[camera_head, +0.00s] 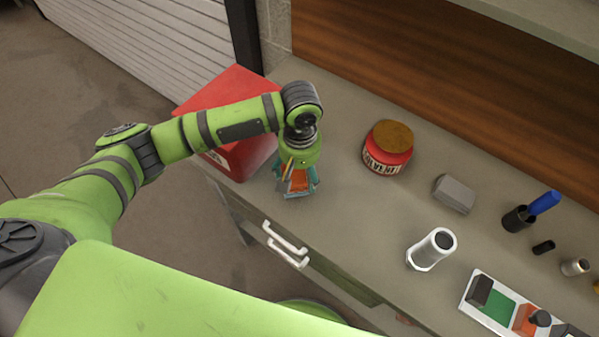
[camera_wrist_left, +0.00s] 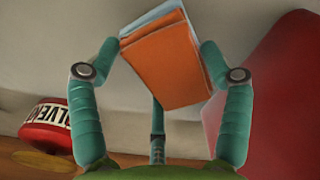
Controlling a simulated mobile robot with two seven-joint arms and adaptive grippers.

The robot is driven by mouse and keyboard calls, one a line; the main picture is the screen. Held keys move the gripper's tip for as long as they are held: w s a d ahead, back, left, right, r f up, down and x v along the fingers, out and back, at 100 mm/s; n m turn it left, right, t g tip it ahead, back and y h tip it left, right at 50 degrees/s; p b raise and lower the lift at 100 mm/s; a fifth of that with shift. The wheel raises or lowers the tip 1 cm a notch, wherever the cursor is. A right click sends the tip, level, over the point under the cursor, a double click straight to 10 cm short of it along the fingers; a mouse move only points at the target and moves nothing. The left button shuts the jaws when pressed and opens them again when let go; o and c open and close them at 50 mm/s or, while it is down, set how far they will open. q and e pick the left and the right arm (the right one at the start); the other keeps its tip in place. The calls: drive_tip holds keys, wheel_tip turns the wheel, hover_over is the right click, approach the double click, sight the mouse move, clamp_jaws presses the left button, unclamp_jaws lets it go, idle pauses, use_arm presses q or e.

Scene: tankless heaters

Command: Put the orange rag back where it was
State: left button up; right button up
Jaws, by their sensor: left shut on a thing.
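My left gripper (camera_head: 299,190) hangs over the left end of the workbench (camera_head: 330,215), between a red box and a red can. Its teal fingers are shut on the orange rag (camera_head: 299,180). In the left wrist view, the orange rag (camera_wrist_left: 165,65) is a folded stack with an orange face and paler layers behind it, between the fingertips of the left gripper (camera_wrist_left: 163,62). I cannot tell whether the rag touches the benchtop. My right gripper is not in view.
A red box (camera_head: 240,85) stands just left of the gripper. A red solvent can (camera_head: 388,148) with a brown top stands to the right. A grey block (camera_head: 454,193), a white cylinder (camera_head: 432,249) and a blue-handled tool (camera_head: 543,203) lie farther right. Drawer handles (camera_head: 286,240) stick out in front.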

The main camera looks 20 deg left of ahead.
sight(300, 172)
use_arm(q)
wheel_tip(300, 172, down, 2)
drive_tip(key=shift+f, duration=0.15)
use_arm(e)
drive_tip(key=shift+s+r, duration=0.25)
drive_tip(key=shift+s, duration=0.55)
use_arm(q)
drive_tip(key=o, duration=1)
drive_tip(key=shift+c, duration=0.2)
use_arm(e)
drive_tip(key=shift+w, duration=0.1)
use_arm(q)
wheel_tip(300, 172, up, 12)
drive_tip(key=shift+r+b, duration=0.1)
drive_tip(key=shift+b, duration=0.65)
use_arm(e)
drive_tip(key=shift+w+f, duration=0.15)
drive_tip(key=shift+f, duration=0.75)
